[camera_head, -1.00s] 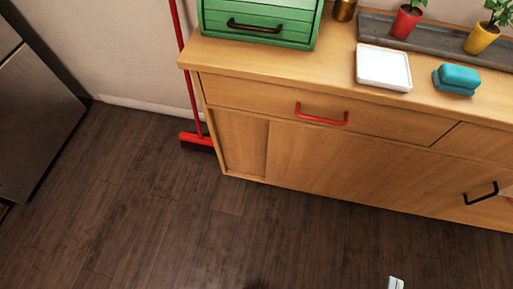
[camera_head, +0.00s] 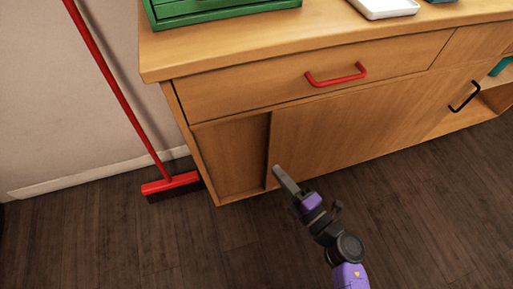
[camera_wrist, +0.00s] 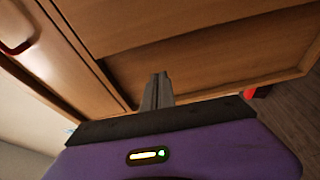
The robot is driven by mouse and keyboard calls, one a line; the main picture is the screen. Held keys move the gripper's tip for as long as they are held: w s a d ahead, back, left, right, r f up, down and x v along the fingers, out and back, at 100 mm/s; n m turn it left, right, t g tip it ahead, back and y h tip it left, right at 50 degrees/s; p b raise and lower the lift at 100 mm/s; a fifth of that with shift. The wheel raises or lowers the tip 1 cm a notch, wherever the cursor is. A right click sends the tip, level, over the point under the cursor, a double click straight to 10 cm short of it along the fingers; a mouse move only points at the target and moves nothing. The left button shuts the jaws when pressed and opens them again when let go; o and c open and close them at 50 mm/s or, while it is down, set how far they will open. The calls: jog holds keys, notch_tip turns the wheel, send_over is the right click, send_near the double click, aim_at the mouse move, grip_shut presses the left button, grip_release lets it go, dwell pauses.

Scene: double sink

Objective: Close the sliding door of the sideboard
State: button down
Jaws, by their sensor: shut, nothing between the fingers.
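The wooden sideboard (camera_head: 300,27) has a sliding door (camera_head: 350,125) with a black handle (camera_head: 464,96) near its right end. The door's left edge stands beside a recessed panel (camera_head: 232,155). At the door's right, an open compartment (camera_head: 497,97) shows. My gripper (camera_head: 276,169) is shut and empty, with its tip at the door's left edge, low down; I cannot tell whether it touches. In the wrist view, the closed fingers (camera_wrist: 158,88) point at the recessed panel (camera_wrist: 205,55), near the edge of the door (camera_wrist: 115,20).
A drawer with a red handle (camera_head: 337,74) is above the door. A red broom (camera_head: 172,185) leans on the wall left of the sideboard. A green box (camera_head: 215,8) and a white tray (camera_head: 385,7) are on top. Dark floor (camera_head: 150,240) in front is free.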

jog(key=shift+n, duration=0.4)
jog(key=b+x, duration=0.1)
jog(key=x, duration=0.3)
jog(key=b+x, duration=0.1)
jog(key=x, duration=0.4)
jog(key=shift+a+f+b, duration=0.1)
jog(key=shift+a+b, duration=0.3)
jog(key=shift+w+d, duration=0.55)
jog(key=shift+d, duration=0.3)
jog(key=shift+w+d+b, duration=0.25)
jog(key=shift+d+b, duration=0.2)
jog(key=shift+d, duration=0.45)
